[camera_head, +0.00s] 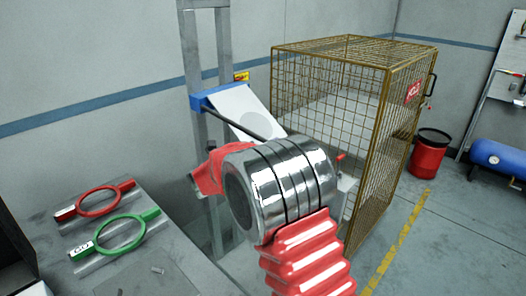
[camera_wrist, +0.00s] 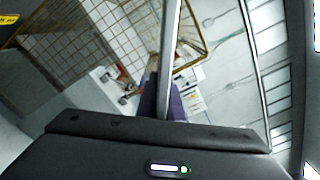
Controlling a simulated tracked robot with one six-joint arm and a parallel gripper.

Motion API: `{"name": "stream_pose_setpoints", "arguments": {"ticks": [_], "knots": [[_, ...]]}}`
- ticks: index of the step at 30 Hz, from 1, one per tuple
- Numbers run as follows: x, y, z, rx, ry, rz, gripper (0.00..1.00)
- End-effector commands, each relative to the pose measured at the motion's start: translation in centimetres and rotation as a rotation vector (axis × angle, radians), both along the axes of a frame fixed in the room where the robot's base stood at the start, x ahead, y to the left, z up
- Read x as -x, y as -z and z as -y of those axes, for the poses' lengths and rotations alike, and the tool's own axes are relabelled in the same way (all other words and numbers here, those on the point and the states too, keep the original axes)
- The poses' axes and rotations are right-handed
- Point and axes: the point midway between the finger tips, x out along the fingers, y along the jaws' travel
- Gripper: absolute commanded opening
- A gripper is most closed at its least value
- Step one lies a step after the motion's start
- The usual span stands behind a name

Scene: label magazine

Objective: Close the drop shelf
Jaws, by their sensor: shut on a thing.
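The drop shelf (camera_head: 240,112) is a white panel with a blue end piece, tilted beside a grey upright post in the head view. A dark rod runs along its lower edge. My chrome and red arm covers its lower right part and hides my gripper there. In the wrist view my gripper (camera_wrist: 163,108) shows as a dark body across the bottom. It is shut on a narrow grey and purple-blue piece, which looks like the drop shelf seen edge-on. The exact grip point is hidden.
A wire cage (camera_head: 328,100) stands behind and right of the shelf. A bench at lower left holds a red ring tool (camera_head: 98,200) and a green ring tool (camera_head: 118,235). A red bin (camera_head: 428,155) and a blue tank (camera_head: 500,158) stand far right. Open floor lies at right.

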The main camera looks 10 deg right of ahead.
Motion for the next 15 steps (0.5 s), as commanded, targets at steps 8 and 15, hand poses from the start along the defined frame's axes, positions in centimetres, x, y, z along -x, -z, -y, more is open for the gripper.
{"name": "stream_pose_setpoints", "arguments": {"ticks": [8,15], "knots": [[0.45,-1.18,-0.26,-0.004,-0.01,0.006,0.0],[0.45,-1.28,-0.23,-0.004,-0.011,0.008,0.0]]}}
